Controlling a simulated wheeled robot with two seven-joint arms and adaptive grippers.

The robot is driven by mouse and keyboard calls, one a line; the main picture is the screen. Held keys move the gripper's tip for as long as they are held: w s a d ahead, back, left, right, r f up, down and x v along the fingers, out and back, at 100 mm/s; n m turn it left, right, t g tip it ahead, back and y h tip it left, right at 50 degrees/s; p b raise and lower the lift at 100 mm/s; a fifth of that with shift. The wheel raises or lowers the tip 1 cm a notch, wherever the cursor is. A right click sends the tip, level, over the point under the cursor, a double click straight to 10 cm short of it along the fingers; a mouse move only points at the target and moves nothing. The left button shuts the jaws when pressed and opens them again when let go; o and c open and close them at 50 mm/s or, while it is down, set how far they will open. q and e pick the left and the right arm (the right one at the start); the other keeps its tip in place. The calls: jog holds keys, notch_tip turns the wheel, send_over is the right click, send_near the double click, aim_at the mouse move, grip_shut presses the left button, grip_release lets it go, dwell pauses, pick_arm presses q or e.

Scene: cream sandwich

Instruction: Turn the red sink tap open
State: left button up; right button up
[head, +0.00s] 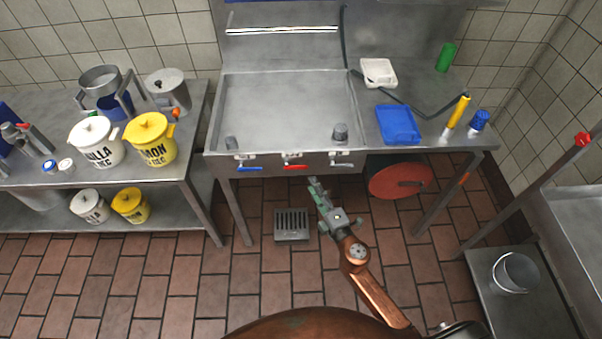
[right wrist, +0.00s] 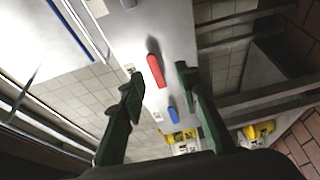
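The red tap handle (head: 295,167) is the middle one of three on the front edge of the steel sink (head: 290,100). It lies sideways in the head view. My right gripper (head: 316,183) is just below and to the right of it. In the right wrist view the red handle (right wrist: 155,71) shows between the two spread fingers of the right gripper (right wrist: 158,78), apart from both of them, with nothing held. Whether the handle is level with the fingertips or beyond them I cannot tell. My left gripper is not in view.
A blue handle (head: 249,168) is left of the red one and a white-grey handle (head: 341,164) right of it. A red disc (head: 400,180) is under the counter. A floor drain (head: 292,224) lies below the sink. Pots stand on the left table.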

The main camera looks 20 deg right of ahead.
aim_at(302, 168)
jog(key=w, duration=0.4)
jog(key=w+a+r, duration=0.1)
jog(key=w, duration=0.1)
jog(key=shift+w, duration=0.3)
jog(key=shift+w+a, duration=0.1)
jog(key=shift+w, duration=0.4)
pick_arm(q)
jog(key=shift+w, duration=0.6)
pick_arm(e)
jog(key=shift+w, duration=0.1)
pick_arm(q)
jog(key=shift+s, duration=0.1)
pick_arm(e)
jog(key=shift+c, duration=0.5)
grip_shut()
